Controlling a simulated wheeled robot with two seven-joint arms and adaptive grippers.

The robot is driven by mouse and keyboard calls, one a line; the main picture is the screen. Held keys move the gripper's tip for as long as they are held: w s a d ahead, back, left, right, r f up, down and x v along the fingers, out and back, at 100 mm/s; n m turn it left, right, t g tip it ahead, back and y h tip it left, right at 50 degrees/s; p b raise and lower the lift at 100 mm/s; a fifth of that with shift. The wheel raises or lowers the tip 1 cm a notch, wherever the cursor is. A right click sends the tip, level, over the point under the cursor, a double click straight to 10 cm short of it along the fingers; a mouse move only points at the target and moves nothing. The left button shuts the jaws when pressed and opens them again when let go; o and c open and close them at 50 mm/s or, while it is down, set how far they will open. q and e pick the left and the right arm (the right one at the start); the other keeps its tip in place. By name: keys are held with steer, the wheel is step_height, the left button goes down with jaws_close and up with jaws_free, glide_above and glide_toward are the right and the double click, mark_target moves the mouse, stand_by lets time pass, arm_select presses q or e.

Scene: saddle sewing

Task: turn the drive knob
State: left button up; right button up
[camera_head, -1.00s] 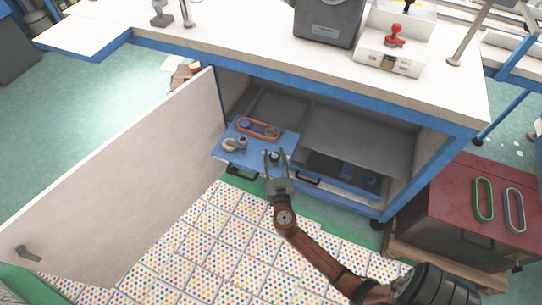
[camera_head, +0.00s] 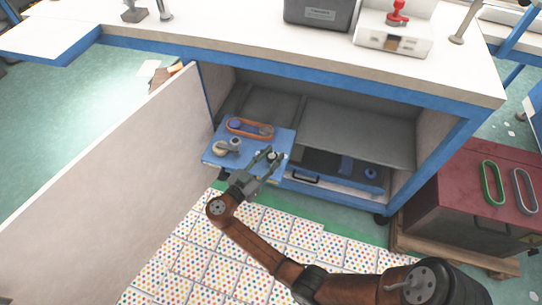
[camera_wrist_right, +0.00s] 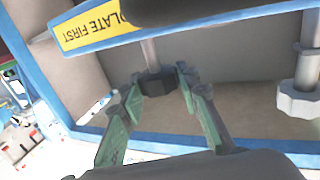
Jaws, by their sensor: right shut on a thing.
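In the head view a blue board (camera_head: 222,164) in the open cabinet carries an orange belt loop (camera_head: 239,134) around two round parts and a small beige round part (camera_head: 221,149). My right gripper (camera_head: 270,156) reaches over the board's right part from the lower left, with its fingers around a small dark knob (camera_head: 272,154). In the right wrist view the dark many-sided knob (camera_wrist_right: 157,83) sits on a grey shaft between the green-faced fingers of my right gripper (camera_wrist_right: 160,80). The fingers partly hide it in the head view. My left gripper is out of view.
The open cabinet door (camera_head: 110,185) stands at the left. The white table top (camera_head: 235,40) lies above the cabinet. A dark red box (camera_head: 465,195) stands at the right. A pale knob (camera_wrist_right: 300,100) and a yellow label (camera_wrist_right: 90,30) show in the wrist view.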

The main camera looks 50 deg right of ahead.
steer(key=shift+m+g, duration=0.8)
steer(key=shift+g, duration=0.4)
steer(key=o, duration=1.2)
steer(key=w+a, duration=0.1)
steer(key=a, duration=1.1)
steer(key=shift+w, duration=0.3)
